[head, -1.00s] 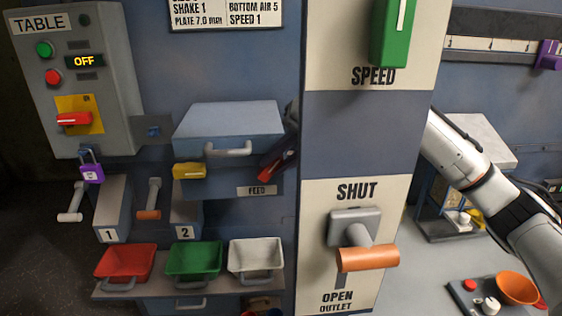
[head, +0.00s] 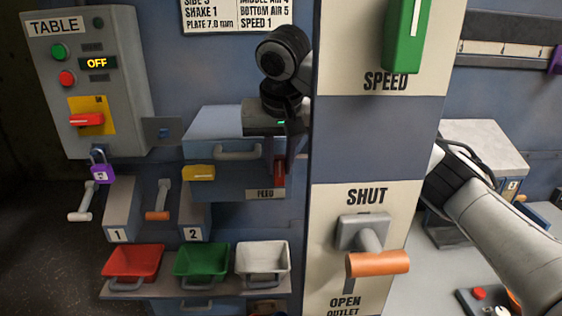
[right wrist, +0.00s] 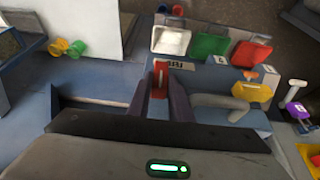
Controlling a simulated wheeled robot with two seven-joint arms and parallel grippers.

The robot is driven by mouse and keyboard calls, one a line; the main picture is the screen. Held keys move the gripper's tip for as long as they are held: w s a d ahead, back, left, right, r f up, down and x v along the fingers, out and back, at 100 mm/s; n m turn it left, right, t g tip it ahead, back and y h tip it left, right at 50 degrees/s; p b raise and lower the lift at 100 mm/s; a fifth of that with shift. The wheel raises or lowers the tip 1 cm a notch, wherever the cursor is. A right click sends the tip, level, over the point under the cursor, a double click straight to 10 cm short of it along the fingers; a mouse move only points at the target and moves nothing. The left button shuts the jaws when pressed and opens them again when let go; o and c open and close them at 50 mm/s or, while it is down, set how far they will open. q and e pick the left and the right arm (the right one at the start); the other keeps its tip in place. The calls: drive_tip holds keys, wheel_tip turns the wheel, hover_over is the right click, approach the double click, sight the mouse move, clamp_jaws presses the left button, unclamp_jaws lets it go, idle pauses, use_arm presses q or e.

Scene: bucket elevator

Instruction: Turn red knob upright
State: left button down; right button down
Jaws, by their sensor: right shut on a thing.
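A red knob (head: 279,173) is on the front of the blue-grey feed box (head: 222,122), just above the FEED label. It looks about upright in the head view. My right gripper (head: 280,160) comes down from above, beside the cream and blue column, and is shut on this knob. In the right wrist view the red knob (right wrist: 160,74) shows between the two dark fingers (right wrist: 160,92). The column hides part of my right arm. Another red knob (head: 87,119) on a yellow plate lies horizontal on the TABLE panel (head: 127,100). My left gripper is not in view.
The column (head: 376,140) with a green SPEED handle (head: 405,35) and an orange-gripped outlet lever (head: 376,263) stands close on the right. A drawer handle (head: 237,153) and yellow tag (head: 198,173) are left of the gripper. Red, green and white bins (head: 262,262) sit below.

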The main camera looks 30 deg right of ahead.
drive_tip(key=shift+s+f, duration=0.1)
drive_tip(key=shift+f, duration=0.1)
idle(0.3)
drive_tip(key=c, duration=1.7)
unclamp_jaws()
drive_tip(key=shift+c, duration=0.2)
drive_tip(key=shift+o, duration=0.8)
drive_tip(key=shift+r, duration=0.1)
drive_tip(key=shift+a+r, duration=0.1)
